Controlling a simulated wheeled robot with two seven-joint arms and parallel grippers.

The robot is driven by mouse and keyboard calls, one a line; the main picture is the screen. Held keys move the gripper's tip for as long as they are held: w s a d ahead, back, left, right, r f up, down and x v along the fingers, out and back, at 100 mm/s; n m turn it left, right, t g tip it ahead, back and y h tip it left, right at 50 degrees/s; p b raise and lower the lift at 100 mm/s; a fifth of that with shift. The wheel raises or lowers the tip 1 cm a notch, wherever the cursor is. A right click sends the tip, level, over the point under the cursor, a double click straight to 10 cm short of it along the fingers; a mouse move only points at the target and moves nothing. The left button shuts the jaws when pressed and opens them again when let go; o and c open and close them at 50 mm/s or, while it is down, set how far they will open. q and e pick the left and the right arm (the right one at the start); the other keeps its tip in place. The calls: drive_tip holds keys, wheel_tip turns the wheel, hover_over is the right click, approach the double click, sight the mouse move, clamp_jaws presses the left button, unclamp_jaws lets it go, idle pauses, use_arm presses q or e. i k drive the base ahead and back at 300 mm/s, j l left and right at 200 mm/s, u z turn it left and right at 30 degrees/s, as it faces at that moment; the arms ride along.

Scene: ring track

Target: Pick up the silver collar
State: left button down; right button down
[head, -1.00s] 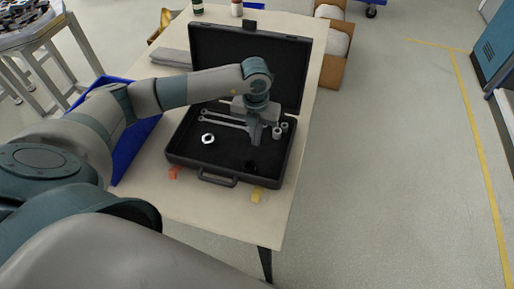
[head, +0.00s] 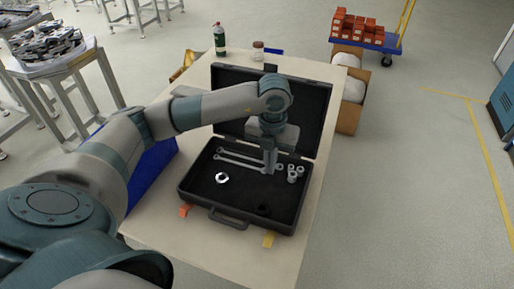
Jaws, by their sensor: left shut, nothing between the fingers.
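A silver ring-shaped collar (head: 222,178) lies on the black floor of the open tool case (head: 232,222), in its left half. My left gripper (head: 269,170) points down over the case, to the right of the silver collar and apart from it. Its fingers are together with nothing between them. They partly cover the wrenches behind. My right gripper is not in view.
Two silver wrenches (head: 238,163) lie along the back of the case. Several small metal sockets (head: 292,174) stand at its right, and a dark round piece (head: 262,210) lies near the front. A blue bin (head: 150,175) is left of the case.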

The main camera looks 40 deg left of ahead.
sight(223, 183)
drive_tip(key=u, duration=1.4)
